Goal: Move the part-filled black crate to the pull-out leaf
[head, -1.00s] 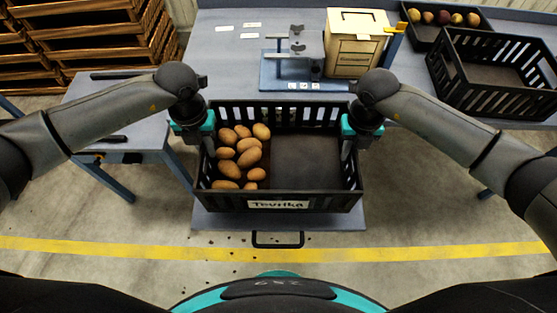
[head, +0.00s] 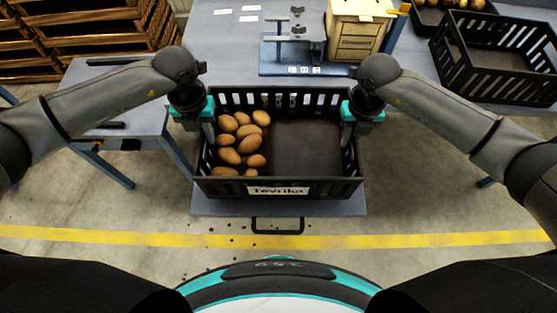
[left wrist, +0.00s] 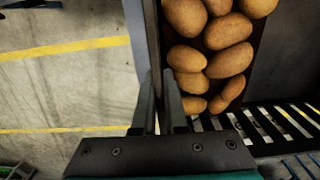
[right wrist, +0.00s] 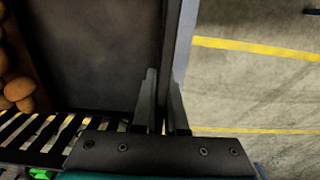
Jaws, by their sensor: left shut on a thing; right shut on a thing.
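The part-filled black crate (head: 330,188) is over the pull-out leaf (head: 280,208), level and within its front edge; it looks set down on it, but I cannot see its underside. Brown potatoes (head: 248,142) fill its left part; the right part is bare. A white label (head: 278,190) is on its front. My left gripper (head: 210,132) is shut on the crate's left end wall, which also shows between the fingers in the left wrist view (left wrist: 160,108). My right gripper (head: 347,132) is shut on the right end wall, seen also in the right wrist view (right wrist: 161,108).
The grey-blue table (head: 225,60) behind holds a blue stand (head: 290,68), a wooden drawer box (head: 358,35) and an empty black crate (head: 490,70). Another crate with produce is at the back right. A side table (head: 140,140) stands left. The leaf's black handle (head: 277,232) faces me.

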